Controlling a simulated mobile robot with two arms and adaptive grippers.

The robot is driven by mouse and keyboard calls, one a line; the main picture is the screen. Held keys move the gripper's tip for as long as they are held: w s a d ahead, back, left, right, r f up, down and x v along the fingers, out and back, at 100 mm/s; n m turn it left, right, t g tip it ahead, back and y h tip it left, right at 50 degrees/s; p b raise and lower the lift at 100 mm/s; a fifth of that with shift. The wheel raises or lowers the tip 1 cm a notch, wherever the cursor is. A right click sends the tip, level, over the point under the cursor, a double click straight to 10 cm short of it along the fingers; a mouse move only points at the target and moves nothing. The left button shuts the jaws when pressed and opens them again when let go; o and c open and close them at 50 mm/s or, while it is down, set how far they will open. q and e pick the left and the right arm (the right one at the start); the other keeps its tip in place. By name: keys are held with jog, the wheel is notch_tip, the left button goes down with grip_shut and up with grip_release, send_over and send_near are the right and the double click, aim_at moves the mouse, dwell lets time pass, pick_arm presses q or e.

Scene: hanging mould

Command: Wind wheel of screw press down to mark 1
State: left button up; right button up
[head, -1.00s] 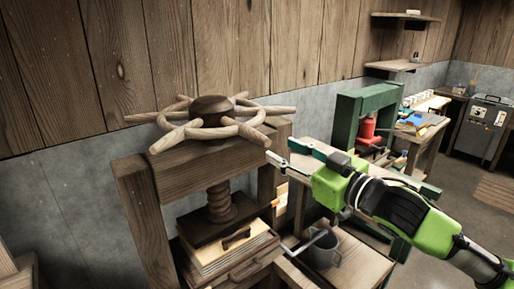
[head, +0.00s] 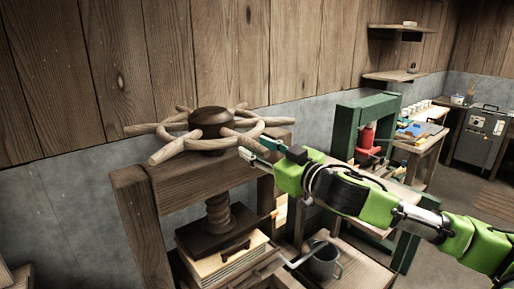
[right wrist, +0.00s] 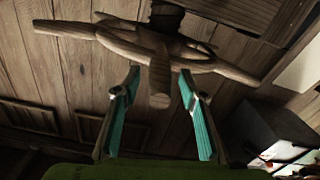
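The wooden wheel (head: 165,128) with several spoke handles sits on top of the screw press, around a dark hub (head: 210,121). Below the beam, the wooden screw (head: 218,210) runs down to a dark pressing plate (head: 222,238) over a pale stack (head: 215,265). My right gripper (head: 252,150) is at the wheel's right front, close to a handle. In the right wrist view, its two teal-padded fingers (right wrist: 160,92) are open, with one spoke end (right wrist: 159,88) showing between them and a gap on each side. No mark 1 can be made out. My left gripper is out of view.
The press's wooden posts (head: 141,235) and top beam stand close under the wheel. A green press frame (head: 347,130) with a red object (head: 366,137) stands behind my right arm. A plank wall is behind the wheel.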

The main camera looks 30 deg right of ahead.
jog(key=shift+w, duration=0.3)
grip_shut()
jog(key=shift+a, duration=0.15)
